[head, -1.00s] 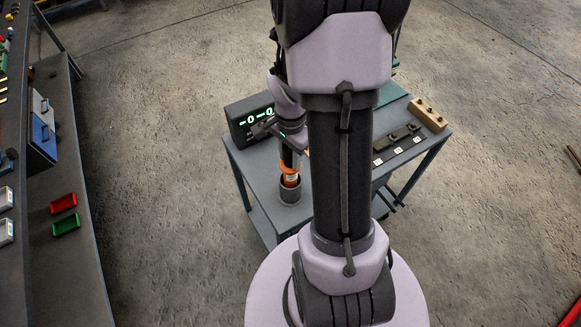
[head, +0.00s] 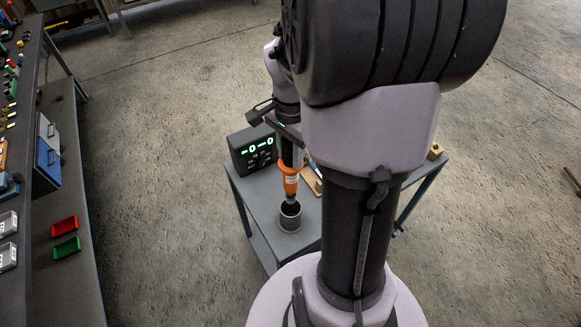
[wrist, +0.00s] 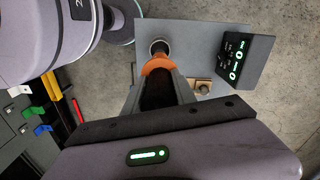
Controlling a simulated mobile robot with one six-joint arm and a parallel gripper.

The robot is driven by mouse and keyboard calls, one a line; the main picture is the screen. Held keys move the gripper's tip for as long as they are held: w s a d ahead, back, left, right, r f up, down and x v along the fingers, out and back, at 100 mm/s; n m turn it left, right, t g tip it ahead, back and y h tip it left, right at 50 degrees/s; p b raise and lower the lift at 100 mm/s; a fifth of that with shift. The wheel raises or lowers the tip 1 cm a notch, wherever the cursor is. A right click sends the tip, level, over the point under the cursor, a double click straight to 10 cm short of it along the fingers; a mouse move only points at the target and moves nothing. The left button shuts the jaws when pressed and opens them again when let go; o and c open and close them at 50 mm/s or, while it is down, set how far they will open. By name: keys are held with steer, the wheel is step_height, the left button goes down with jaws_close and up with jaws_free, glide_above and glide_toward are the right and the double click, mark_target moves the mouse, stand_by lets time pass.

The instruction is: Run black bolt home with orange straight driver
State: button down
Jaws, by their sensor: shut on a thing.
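A black display box (head: 253,148) with green digits stands on the cart (head: 262,190) left of the driver. My arm hides much of the cart's right side. A bench at the left carries a red bin (head: 64,227), a green bin (head: 66,248) and blue drawers (head: 47,150).

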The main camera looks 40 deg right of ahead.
step_height(320, 180, up, 4)
steer(key=shift+r+p, duration=0.2)
steer(key=shift+p, duration=0.15)
steer(key=shift+r+p, duration=1.2)
steer(key=shift+r, duration=0.4)
